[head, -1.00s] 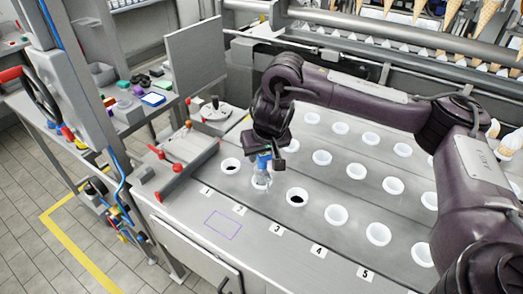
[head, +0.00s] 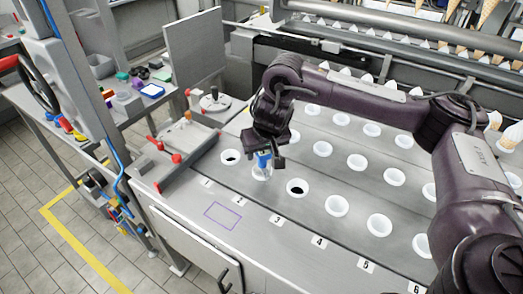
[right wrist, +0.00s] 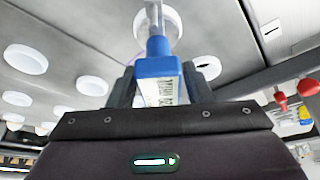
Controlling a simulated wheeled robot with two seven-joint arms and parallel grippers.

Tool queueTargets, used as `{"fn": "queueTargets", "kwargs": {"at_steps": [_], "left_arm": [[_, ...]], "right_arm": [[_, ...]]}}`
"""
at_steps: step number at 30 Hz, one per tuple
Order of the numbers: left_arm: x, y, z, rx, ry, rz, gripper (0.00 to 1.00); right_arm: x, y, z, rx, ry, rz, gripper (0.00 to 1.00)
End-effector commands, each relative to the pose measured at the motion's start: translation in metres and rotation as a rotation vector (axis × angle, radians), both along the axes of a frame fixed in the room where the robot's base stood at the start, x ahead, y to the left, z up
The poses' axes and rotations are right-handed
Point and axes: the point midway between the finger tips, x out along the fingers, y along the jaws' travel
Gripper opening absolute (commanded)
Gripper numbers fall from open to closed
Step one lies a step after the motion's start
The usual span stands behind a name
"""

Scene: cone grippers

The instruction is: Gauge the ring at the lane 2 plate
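My right gripper (head: 264,152) is shut on a gauge with a blue handle (head: 263,160) and a clear lower part, over the lane 2 plate. In the right wrist view the blue handle (right wrist: 157,67) sits between the two dark fingers, with a label on its near face. Its clear shaft (right wrist: 153,18) reaches to the white ring (right wrist: 173,24) at the lane 2 plate. The gauge looks about upright in the head view. I cannot tell how deep the tip is in the ring, since the gauge covers the opening. My left gripper is not in view.
The lane 1 ring (head: 230,157) and lane 3 ring (head: 297,188) stand close on either side, both with dark openings. More white rings (head: 336,206) fill the lanes behind and to the right. A red-handled fixture (head: 170,165) is at the left. The purple outlined area (head: 223,215) is empty.

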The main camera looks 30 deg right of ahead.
Motion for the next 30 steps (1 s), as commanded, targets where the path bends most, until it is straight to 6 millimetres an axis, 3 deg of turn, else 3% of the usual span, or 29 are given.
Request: {"fn": "queueTargets", "kwargs": {"at_steps": [3, 11, 14, 21, 30], "left_arm": [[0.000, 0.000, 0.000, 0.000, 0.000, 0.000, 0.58], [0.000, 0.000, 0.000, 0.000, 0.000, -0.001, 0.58], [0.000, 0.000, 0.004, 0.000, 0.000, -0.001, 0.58], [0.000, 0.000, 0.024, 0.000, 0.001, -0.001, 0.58], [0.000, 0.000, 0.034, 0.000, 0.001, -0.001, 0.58]], "right_arm": [[0.000, 0.000, 0.000, 0.000, 0.000, 0.000, 0.58], [-0.001, 0.000, 0.001, 0.000, 0.001, 0.001, 0.58], [-0.003, 0.001, 0.010, 0.000, -0.002, 0.000, 0.58], [-0.018, 0.003, 0.052, -0.001, -0.005, 0.002, 0.58], [-0.029, 0.004, 0.072, -0.001, 0.000, 0.000, 0.58]]}}
